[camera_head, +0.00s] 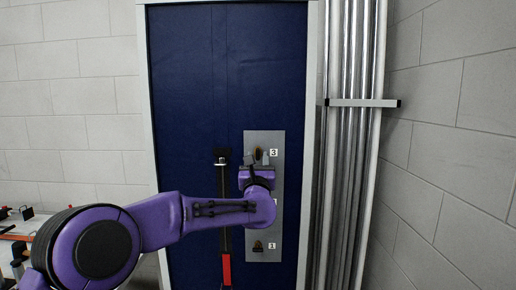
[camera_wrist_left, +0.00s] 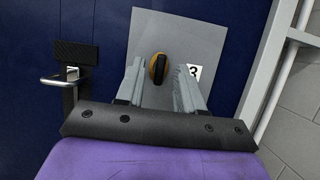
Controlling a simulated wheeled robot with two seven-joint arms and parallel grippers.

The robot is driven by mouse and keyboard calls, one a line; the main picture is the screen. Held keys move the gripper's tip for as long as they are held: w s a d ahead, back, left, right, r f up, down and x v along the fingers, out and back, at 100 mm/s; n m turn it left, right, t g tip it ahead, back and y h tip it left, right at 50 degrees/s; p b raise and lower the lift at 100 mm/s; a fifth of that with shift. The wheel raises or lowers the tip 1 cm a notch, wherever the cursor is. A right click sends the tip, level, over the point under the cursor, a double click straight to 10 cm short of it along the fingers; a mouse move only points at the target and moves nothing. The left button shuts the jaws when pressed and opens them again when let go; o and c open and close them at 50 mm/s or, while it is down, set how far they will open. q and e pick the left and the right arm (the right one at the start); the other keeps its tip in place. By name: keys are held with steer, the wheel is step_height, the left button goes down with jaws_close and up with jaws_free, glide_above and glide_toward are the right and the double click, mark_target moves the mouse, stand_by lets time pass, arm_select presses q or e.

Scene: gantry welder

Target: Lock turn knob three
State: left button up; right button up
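Turn knob three (camera_wrist_left: 158,68) is a dark knob with a yellow-orange edge, set close to upright on a grey plate beside a "3" label (camera_wrist_left: 194,72). In the head view the knob (camera_head: 257,154) shows only in part, above my left gripper. My left gripper (camera_wrist_left: 161,76) is open and empty. In the wrist view its two fingers stand on either side of the knob, the left finger nearer to it. I cannot tell how far the fingertips reach along the knob. The left gripper also shows in the head view (camera_head: 260,160). My right gripper is not in view.
The grey plate (camera_head: 280,185) is on a dark blue door panel. Lower down is knob one (camera_head: 258,246); the middle of the plate is hidden by my arm. A black bar with a red handle (camera_head: 226,270) hangs left of the plate. Vertical pipes (camera_head: 350,130) stand at the right.

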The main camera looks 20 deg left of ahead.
arm_select(q)
steer(key=shift+x, duration=0.9)
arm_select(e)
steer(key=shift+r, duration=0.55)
arm_select(q)
jaws_close()
